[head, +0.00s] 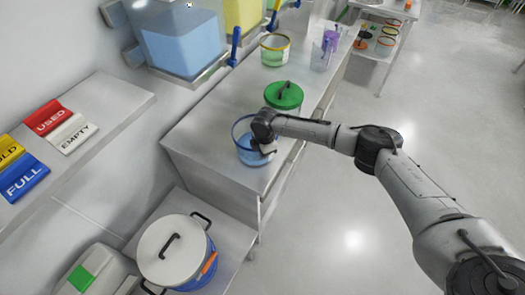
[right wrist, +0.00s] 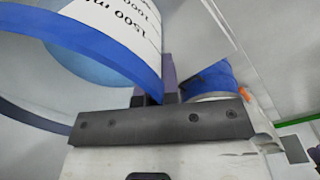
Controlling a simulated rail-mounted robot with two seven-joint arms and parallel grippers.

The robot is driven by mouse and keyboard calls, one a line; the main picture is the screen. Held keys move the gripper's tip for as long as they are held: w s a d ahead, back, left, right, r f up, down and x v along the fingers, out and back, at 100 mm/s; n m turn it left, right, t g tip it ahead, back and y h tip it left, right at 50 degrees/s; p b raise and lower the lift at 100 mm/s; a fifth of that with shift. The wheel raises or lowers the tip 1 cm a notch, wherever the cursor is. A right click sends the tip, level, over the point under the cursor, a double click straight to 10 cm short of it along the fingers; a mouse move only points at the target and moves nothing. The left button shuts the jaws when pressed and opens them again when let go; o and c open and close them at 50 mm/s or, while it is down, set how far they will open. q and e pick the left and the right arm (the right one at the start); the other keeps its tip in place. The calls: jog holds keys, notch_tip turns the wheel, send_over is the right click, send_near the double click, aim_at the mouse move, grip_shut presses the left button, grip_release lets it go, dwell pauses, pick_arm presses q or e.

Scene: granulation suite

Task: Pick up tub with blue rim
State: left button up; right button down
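The tub with blue rim (head: 243,152) is clear with bluish contents and stands at the near end of the grey bench. My right gripper (head: 266,146) is at the right side of its rim. In the right wrist view the tub's blue rim (right wrist: 110,58) and its printed millilitre scale fill the upper left. There my right gripper's fingers (right wrist: 157,93) are close together with the rim's wall between them, so it looks shut on the rim. The fingertips are partly hidden by the rim. My left gripper is not in view.
A green-lidded tub (head: 284,97) stands just behind the blue-rimmed tub. A yellow-green-rimmed tub (head: 275,50) and a purple item in a clear jug (head: 327,46) are farther back. A white-lidded pot (head: 175,250) sits lower left. The floor at right is clear.

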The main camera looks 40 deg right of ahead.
jog(key=s+d+r+p, duration=0.2)
jog(key=s+d+r, duration=0.4)
jog(key=s+r, duration=0.3)
jog(key=shift+s+d+r, duration=0.25)
jog(key=shift+d+r, duration=0.05)
jog(key=shift+r, duration=0.35)
